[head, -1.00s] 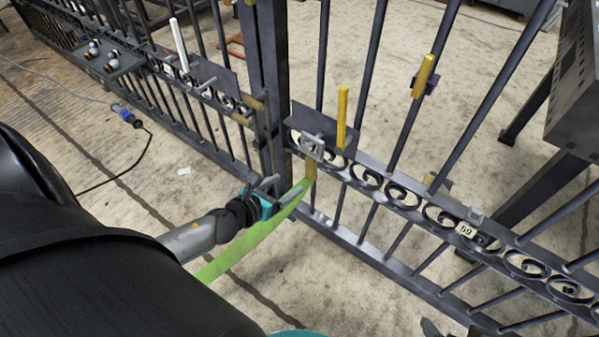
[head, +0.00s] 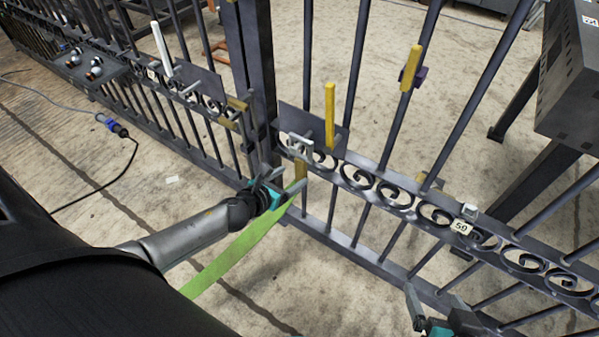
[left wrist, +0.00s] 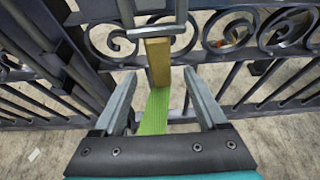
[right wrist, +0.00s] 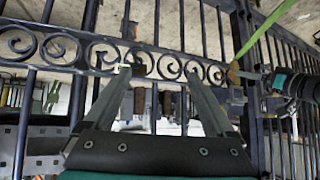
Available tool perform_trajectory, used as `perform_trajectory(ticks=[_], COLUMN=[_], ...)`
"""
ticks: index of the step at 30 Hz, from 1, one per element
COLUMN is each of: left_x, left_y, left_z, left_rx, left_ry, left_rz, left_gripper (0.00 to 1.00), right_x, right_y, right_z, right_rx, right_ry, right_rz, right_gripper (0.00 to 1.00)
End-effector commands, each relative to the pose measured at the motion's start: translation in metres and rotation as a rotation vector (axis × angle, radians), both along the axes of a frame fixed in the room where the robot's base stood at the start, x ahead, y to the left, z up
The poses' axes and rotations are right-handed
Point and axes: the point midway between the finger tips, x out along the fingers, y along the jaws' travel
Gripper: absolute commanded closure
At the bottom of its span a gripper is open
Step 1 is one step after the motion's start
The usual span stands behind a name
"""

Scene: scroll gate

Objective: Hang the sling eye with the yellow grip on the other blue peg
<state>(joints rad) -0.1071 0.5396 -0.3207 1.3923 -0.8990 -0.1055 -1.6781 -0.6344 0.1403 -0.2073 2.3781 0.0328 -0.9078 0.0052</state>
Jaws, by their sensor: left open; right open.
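A green sling (head: 232,262) rises to a yellow-tan grip (head: 300,168) below a grey metal eye (head: 300,148). The eye hangs at a short peg on the dark plate right of the gate post. Another short peg (head: 190,89) sticks out from the plate left of the post. Both pegs look grey; I cannot make out blue. My left gripper (head: 281,186) is open just below the grip. In the left wrist view the grip (left wrist: 158,62) lies ahead between its fingertips, with no clear contact. My right gripper (head: 436,300) is open and empty, low at the right.
The dark gate post (head: 252,75) stands between the two plates. A yellow upright bar (head: 330,115) and a white one (head: 161,48) stand by the plates. A tag reading 50 (head: 461,227) is on the scroll rail. A dark metal cabinet (head: 580,90) is at the right.

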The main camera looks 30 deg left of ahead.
Motion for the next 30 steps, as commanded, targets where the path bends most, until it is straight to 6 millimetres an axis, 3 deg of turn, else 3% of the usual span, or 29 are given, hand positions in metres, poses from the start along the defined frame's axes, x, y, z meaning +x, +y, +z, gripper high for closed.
perform_trajectory(ticks=[16,30], left_x=[0.039,0.048], left_y=[-0.003,-0.004], left_z=[-0.019,-0.023], left_rx=[-0.001,-0.001], left_ry=[0.0,0.001], left_rz=[0.0,0.0], left_gripper=[0.25,0.25], right_x=[0.013,0.014], right_y=[0.034,0.041], right_z=[0.007,0.014], right_rx=[0.145,0.191], right_ry=[-0.265,-0.345], right_rz=[0.027,0.029], right_gripper=[0.1,0.1])
